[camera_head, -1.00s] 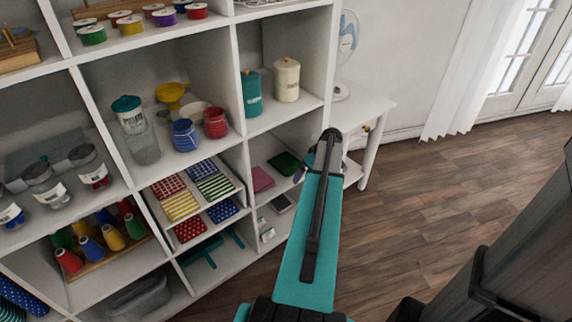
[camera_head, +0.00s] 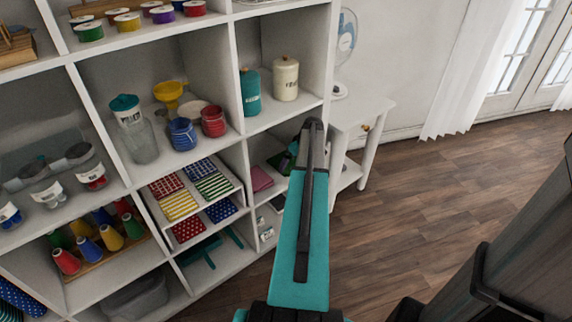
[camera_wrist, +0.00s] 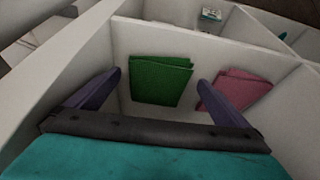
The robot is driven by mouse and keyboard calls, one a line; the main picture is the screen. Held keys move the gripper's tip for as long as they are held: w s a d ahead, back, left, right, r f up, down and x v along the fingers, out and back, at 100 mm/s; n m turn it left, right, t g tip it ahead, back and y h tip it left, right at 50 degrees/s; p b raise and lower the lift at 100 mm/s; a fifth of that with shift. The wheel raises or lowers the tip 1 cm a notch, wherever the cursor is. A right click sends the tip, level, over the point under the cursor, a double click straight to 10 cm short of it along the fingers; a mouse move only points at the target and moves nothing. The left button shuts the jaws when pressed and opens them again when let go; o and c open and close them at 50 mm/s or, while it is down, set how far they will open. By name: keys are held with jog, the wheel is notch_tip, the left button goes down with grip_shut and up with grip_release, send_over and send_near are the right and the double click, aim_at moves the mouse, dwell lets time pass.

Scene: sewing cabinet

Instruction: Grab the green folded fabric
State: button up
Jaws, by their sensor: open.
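The green folded fabric (camera_wrist: 160,80) lies flat on the floor of a white shelf compartment in the wrist view. In the head view the green fabric (camera_head: 278,161) shows only in part, as my arm and gripper cover some of it. My gripper (camera_wrist: 158,82) is open and empty, with one purple finger on each side of the green fabric in the picture. Its fingers appear short of the fabric; no contact can be seen. The right finger overlaps the edge of a pink folded fabric (camera_wrist: 243,90) in the wrist view.
The pink fabric (camera_head: 261,179) lies left of the green one in the head view. White compartment walls stand close around my gripper. Teal and cream canisters (camera_head: 285,79) stand on the shelf above. A white side table (camera_head: 360,112) is at the right.

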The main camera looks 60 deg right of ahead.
jog(key=shift+w, duration=0.15)
jog(key=shift+w+d, duration=0.25)
jog(key=shift+w, duration=0.35)
jog(key=shift+w+d, duration=0.15)
jog(key=shift+w, duration=0.35)
jog(key=shift+w+d, duration=0.15)
jog(key=shift+w, duration=0.35)
jog(key=shift+b+x, duration=0.4)
jog(key=shift+x, duration=0.6)
jog(key=shift+w+f, duration=0.25)
jog(key=shift+f, duration=0.25)
jog(key=c, duration=0.8)
jog(key=shift+r, duration=0.25)
